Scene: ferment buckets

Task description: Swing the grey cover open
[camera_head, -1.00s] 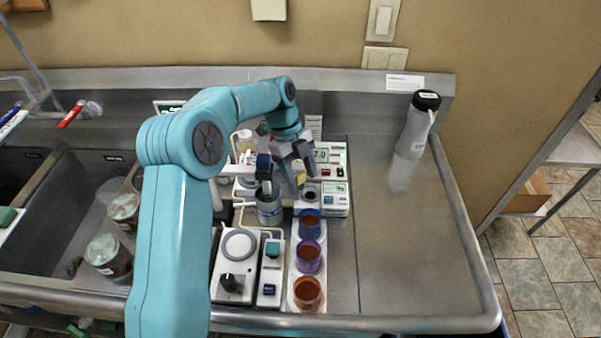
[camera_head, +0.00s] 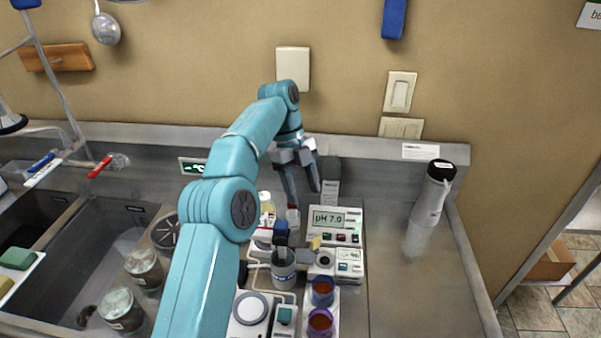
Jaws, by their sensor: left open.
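A small dark grey panel (camera_head: 331,171), which looks like the grey cover, is upright at the sink's back wall, with a pale label (camera_head: 331,192) below it. I cannot tell how it is hinged; it looks closed. My left gripper (camera_head: 303,196) is just left of it, fingers pointing down, open and empty. It hangs above and behind the meters. Whether it touches the cover cannot be told. My right gripper is not in view.
A pH meter (camera_head: 336,218) stands below the cover. A grey jar (camera_head: 283,268), purple-blue cups (camera_head: 322,291) and a white stirrer (camera_head: 250,309) are in front. A dark-capped bottle (camera_head: 430,205) stands right; the steel top between is clear.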

